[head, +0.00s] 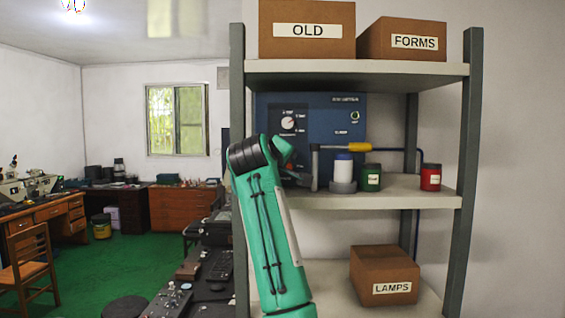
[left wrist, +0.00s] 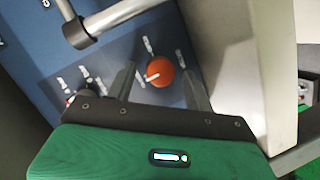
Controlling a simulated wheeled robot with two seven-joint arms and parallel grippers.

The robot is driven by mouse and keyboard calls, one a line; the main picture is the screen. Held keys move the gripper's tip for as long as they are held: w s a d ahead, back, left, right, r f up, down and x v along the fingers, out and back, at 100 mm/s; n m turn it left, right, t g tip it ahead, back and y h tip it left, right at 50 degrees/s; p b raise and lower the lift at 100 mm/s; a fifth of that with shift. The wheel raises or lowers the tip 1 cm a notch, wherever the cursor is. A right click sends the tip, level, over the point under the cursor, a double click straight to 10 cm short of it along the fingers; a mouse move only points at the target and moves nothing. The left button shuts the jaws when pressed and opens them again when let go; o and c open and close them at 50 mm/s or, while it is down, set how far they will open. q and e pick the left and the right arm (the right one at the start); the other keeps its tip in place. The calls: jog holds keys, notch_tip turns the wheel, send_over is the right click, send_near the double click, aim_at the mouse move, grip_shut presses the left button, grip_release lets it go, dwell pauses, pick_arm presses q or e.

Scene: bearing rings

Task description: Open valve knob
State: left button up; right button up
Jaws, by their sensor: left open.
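The left wrist view shows a round orange knob (left wrist: 160,72) with a pale pointer on a blue panel (left wrist: 112,50). My left gripper (left wrist: 158,76) is open, with one dark finger on each side of the knob in that view. I cannot tell whether the fingers touch it or how far they reach around it. In the head view my green left arm rises in front of the shelf, and its dark wrist hides most of the gripper and the orange knob. The blue panel (head: 335,122) stands at the back of the middle shelf. My right gripper is out of view.
A white dial (head: 288,123) is on the panel's upper left. A grey bar with a yellow end (head: 360,147) stands right of my wrist. A white-topped container (head: 343,168), green jar (head: 371,177) and red jar (head: 430,177) stand farther right. Shelf posts (head: 466,160) flank the space.

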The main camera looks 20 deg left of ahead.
pick_arm(q)
jog(key=c, duration=1)
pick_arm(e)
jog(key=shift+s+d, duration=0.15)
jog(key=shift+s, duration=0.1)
